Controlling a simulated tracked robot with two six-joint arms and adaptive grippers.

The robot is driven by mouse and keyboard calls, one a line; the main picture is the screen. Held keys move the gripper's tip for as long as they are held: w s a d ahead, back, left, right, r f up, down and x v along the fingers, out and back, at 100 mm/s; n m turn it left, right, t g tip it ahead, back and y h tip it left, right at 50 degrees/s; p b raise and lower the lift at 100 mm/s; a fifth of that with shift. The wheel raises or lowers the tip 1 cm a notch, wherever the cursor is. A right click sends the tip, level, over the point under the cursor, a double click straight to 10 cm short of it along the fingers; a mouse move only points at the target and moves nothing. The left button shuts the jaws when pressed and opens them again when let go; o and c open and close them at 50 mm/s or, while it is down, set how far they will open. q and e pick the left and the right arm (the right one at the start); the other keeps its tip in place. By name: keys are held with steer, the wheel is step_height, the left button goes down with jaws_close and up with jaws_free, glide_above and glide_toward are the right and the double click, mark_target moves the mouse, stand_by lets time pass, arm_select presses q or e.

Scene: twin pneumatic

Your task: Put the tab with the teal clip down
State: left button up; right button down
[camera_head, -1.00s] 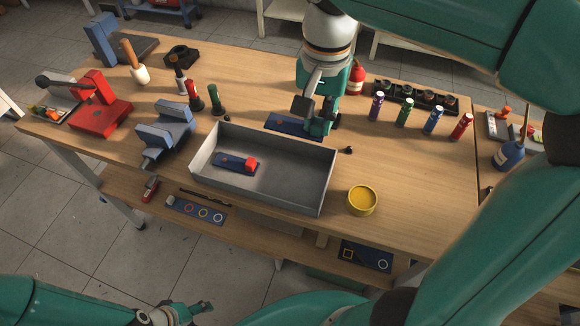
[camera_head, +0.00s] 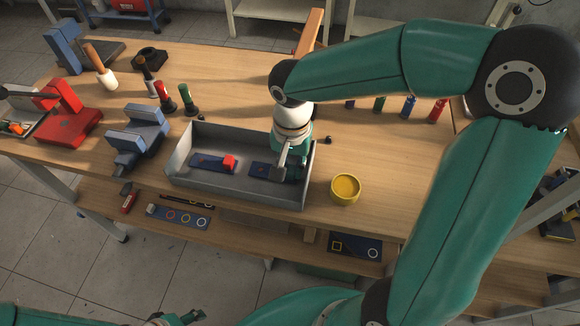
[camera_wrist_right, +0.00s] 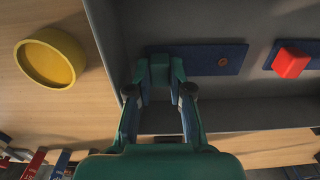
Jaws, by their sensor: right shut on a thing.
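My right gripper (camera_head: 287,174) is inside the grey tray (camera_head: 235,195), at its right end. It is shut on the teal clip (camera_wrist_right: 160,66) of a dark blue tab (camera_head: 259,170). In the right wrist view the right gripper (camera_wrist_right: 160,88) has the clip between its fingers, and the tab (camera_wrist_right: 206,60) lies flat beyond it. I cannot tell whether the tab touches the tray floor. A second blue tab (camera_head: 207,161) with a red clip (camera_head: 230,163) lies to its left, apart from it. My left gripper (camera_head: 185,317) is at the bottom edge, partly cut off.
A yellow round dish (camera_head: 345,188) stands just right of the tray. A blue vise (camera_head: 139,130) is to the left, with a red press (camera_head: 68,122) farther left. Red and green handled tools (camera_head: 187,98) stand behind the tray. My right arm hides the table's right side.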

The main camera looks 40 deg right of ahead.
steer(key=shift+f, duration=0.2)
steer(key=c, duration=1.3)
jaws_free()
steer(key=shift+c, duration=0.2)
steer(key=shift+r, duration=0.2)
step_height(320, 180, up, 12)
steer(key=p, duration=0.1)
steer(key=shift+f, duration=0.15)
